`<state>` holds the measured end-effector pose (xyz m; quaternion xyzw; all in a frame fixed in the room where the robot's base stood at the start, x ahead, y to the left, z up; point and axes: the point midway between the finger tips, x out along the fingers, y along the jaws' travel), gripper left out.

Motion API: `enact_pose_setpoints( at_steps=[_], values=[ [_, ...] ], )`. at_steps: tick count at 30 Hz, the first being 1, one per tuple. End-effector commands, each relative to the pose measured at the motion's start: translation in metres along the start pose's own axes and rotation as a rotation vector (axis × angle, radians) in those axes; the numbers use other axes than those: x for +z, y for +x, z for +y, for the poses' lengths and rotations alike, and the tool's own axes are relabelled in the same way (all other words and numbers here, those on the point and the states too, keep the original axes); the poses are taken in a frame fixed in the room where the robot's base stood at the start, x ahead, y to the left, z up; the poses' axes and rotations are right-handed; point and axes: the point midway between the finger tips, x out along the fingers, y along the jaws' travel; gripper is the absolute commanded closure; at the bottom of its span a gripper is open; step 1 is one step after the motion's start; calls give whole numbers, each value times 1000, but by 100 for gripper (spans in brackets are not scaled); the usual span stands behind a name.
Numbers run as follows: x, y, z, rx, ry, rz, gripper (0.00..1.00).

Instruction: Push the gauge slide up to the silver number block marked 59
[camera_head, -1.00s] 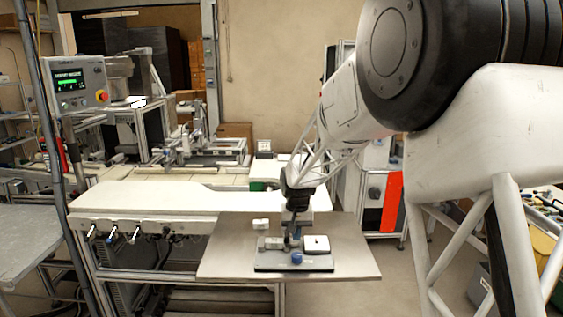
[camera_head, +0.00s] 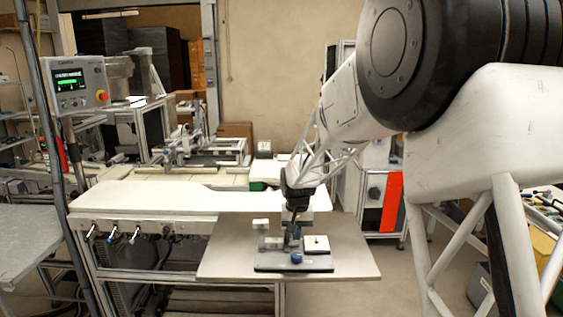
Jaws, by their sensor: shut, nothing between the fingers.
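A small gauge fixture with a dark base plate (camera_head: 265,266) lies on the metal table. A silver-grey block (camera_head: 273,243) sits at its left and a white square plate with a dark mark (camera_head: 316,243) at its right. A blue knob (camera_head: 297,258) is at its front. A small pale block (camera_head: 260,224) stands behind the fixture. My gripper (camera_head: 291,240) is shut and points down at the fixture, between the grey block and the white plate. Its tips are partly hidden, and I cannot tell whether they touch the slide. No number is readable.
The metal tabletop (camera_head: 355,262) is bare on both sides of the fixture. A long white bench (camera_head: 150,196) stands behind and to the left. A control box with a screen (camera_head: 75,84) is at the far left.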

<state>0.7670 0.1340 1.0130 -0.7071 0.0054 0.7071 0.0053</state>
Motion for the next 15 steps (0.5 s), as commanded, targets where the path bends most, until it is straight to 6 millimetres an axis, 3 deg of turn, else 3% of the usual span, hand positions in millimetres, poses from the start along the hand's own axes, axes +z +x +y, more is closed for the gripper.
enact_pose_setpoints(
  at_steps=[15],
  values=[
    [0,0,-4,0,0,0,100]
  ],
)
